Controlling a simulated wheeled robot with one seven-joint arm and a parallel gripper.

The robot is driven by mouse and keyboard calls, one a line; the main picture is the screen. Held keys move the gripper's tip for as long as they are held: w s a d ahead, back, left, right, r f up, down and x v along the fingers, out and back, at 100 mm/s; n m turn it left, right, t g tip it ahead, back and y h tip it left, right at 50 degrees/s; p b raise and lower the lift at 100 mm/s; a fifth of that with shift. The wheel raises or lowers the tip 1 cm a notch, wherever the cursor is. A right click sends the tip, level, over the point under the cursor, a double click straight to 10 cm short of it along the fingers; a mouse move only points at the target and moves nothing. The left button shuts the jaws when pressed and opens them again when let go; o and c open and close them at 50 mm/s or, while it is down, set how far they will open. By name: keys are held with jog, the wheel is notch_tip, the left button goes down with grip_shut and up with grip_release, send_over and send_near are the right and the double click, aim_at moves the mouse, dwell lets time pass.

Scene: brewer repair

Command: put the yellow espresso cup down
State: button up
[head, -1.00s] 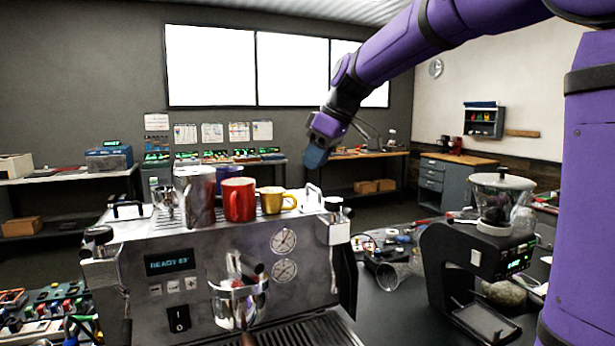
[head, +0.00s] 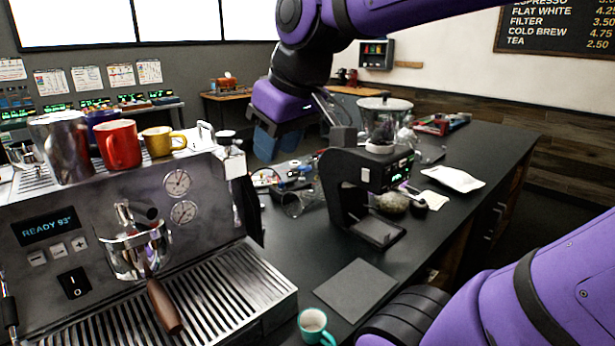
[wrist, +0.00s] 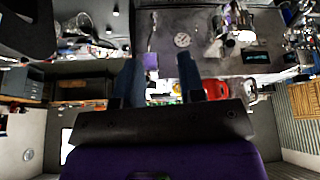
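The yellow espresso cup (head: 163,141) stands upright on top of the espresso machine (head: 235,236), at the right end of a row of cups, with its handle to the right. My gripper (head: 266,143) hangs in the air to the right of the cup, apart from it, with its blue fingers pointing down. In the wrist view my gripper (wrist: 160,72) has its two fingers spread wide with nothing held between them.
A red mug (head: 120,145) and a steel pitcher (head: 62,147) stand left of the cup. A grinder (head: 352,190) stands on the dark counter. A teal cup (head: 314,325) and a flat grey mat (head: 356,290) lie at the front. Counter between machine and mat is bare.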

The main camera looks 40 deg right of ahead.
jog(key=s+d+f+m, duration=0.1)
jog(key=s+f+m, duration=0.1)
jog(key=s+f, duration=0.2)
jog(key=shift+s+t+h, duration=0.3)
jog(key=shift+s, duration=0.5)
jog(key=shift+f, duration=0.1)
dwell(0.4)
